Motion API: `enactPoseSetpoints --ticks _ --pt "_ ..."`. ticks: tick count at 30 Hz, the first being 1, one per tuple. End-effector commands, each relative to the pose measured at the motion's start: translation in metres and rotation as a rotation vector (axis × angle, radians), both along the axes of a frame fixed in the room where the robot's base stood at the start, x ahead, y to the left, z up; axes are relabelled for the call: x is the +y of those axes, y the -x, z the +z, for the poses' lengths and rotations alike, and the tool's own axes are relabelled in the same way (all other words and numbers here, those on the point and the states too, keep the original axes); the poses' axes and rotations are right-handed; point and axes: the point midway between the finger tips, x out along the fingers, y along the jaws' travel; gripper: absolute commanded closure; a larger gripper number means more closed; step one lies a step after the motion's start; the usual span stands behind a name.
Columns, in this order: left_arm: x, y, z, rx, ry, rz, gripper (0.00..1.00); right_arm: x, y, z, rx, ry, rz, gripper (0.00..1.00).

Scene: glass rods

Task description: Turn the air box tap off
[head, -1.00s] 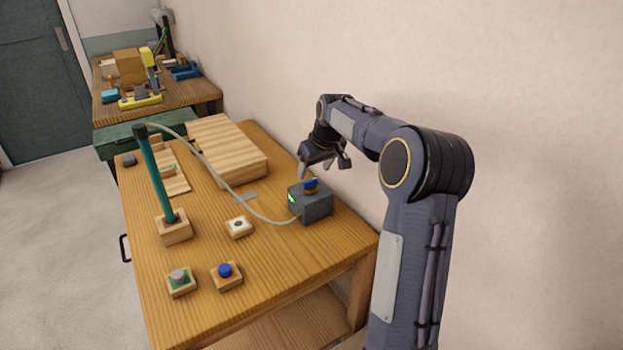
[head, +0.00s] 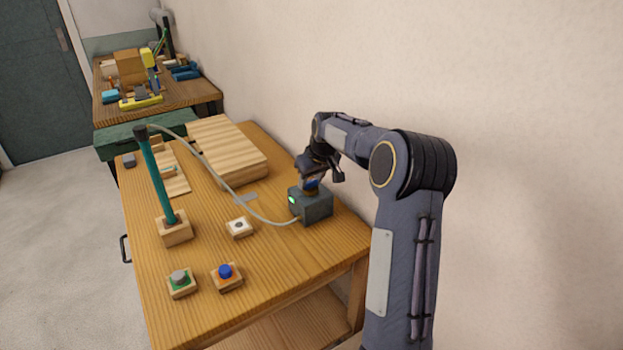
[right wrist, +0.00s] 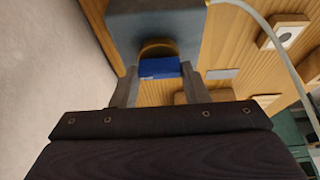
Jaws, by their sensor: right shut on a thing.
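The air box (head: 314,206) is a dark grey box at the right rear edge of the wooden table, with a lit green light (head: 292,200) on its left face. Its tap (head: 311,185) has a blue handle on top and is mostly hidden by my gripper in the head view. My right gripper (head: 312,180) is down over the tap and shut on it. In the right wrist view the blue tap handle (right wrist: 159,67) sits on a brass-coloured base between my two fingers (right wrist: 160,85), with the box (right wrist: 150,25) beyond. My left gripper is not in view.
A pale hose runs from the box to a teal tube (head: 157,180) standing in a wooden block. A wooden case (head: 226,150) lies behind the box. Small blocks with a blue knob (head: 225,271), a grey knob (head: 179,277) and a white top (head: 239,227) stand in front. The wall is close behind.

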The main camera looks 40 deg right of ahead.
Motion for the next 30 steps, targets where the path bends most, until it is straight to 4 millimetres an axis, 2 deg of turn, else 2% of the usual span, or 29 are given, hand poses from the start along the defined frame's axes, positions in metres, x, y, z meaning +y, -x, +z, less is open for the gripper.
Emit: enactPoseSetpoints --ticks 8,14,30 --pt "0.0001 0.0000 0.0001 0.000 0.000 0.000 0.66 0.0006 -0.0003 0.0007 -0.001 0.001 -0.029 0.82" --pt "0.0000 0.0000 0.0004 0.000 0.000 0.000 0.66 0.0018 -0.0007 0.0007 -0.001 0.001 -0.123 0.82" --pt "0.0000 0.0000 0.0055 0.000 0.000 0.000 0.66 0.0046 -0.0028 0.0018 -0.002 0.003 -0.607 0.82"
